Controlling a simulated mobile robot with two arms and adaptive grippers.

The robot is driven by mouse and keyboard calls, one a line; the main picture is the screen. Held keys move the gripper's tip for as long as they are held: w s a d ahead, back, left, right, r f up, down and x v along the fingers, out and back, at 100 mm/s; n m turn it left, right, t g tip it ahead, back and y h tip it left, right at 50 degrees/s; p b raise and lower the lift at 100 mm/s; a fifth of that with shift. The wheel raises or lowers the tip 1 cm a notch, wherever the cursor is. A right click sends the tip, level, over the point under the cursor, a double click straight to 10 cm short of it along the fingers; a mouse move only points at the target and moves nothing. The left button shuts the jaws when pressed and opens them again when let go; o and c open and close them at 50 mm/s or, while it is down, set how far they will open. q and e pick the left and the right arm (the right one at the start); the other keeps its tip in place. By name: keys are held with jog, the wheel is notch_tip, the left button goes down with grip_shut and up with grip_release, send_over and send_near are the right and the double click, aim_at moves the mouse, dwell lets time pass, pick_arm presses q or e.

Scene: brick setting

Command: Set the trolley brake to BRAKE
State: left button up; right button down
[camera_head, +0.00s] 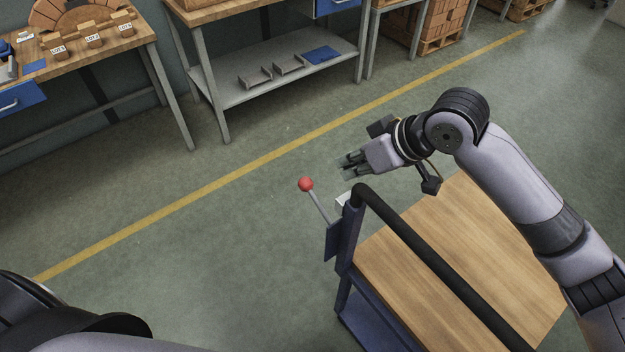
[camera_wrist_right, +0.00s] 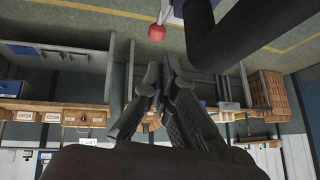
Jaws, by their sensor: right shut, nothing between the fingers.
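The trolley (camera_head: 440,255) has a wooden deck, a blue frame and a black push handle (camera_head: 425,255). The brake lever with a red ball knob (camera_head: 306,184) stands on a blue plate (camera_head: 333,240) at the trolley's left corner, tilted up and to the left. A small pale label (camera_head: 342,199) shows beside it, too small to read. My right gripper (camera_head: 346,165) is shut and empty, to the right of and beyond the knob, apart from it. In the right wrist view the red knob (camera_wrist_right: 157,33) shows at the top, past the gripper's fingers (camera_wrist_right: 163,80). My left gripper is out of view.
A workbench with labelled blocks (camera_head: 93,41) stands at the back left. A bench with a grey lower shelf (camera_head: 285,75) stands at the back middle. A pallet of bricks (camera_head: 425,25) is behind. A yellow line (camera_head: 280,150) crosses the floor, which is clear around the lever.

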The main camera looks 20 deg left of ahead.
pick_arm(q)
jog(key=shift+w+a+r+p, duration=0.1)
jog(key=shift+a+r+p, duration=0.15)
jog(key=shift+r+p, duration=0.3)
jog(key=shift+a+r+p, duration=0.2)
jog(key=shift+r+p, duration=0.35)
pick_arm(e)
send_near(308, 184)
jog(key=x, duration=0.7)
jog(key=shift+a, duration=0.15)
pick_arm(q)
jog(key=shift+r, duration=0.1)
